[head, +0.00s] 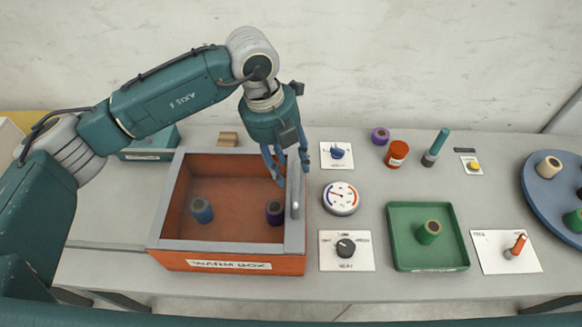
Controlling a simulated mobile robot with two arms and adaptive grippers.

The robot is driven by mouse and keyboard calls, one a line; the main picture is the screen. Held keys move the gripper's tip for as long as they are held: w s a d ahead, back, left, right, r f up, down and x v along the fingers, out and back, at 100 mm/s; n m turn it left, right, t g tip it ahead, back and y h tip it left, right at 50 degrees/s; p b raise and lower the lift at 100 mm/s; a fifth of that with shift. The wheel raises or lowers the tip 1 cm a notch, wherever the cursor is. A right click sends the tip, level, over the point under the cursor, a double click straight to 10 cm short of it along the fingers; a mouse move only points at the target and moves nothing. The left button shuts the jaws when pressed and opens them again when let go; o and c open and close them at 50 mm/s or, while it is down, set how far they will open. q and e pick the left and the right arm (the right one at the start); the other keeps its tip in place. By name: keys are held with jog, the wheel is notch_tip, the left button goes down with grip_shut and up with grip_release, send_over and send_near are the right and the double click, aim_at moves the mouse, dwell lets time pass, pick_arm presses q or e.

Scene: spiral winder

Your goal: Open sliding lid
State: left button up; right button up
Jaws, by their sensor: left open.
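The orange warm box (200,261) stands on the table at left centre, and its top is open over most of its width. The grey sliding lid (293,239) sits at the box's right side, with an upright light-grey handle (295,196) on it. A blue spool (201,210) and a dark purple spool (275,212) stand inside the box. My left gripper (291,178) points down over the box's right side, beside the top of the handle. Its fingers are apart and appear empty. I cannot tell if a finger touches the handle. My right gripper is out of view.
Right of the box are a blue knob (337,153), a round gauge (341,198) and a black dial (345,248). A green tray (401,262) holds a green spool. A blue turntable (545,190) is at far right. A wall closes the back.

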aim_at(293, 177)
pick_arm(q)
jog(key=shift+d+f, duration=0.2)
jog(key=shift+f, duration=0.6)
jog(key=shift+d+f, duration=0.15)
jog(key=shift+f, duration=0.65)
jog(key=shift+c, duration=0.3)
grip_shut()
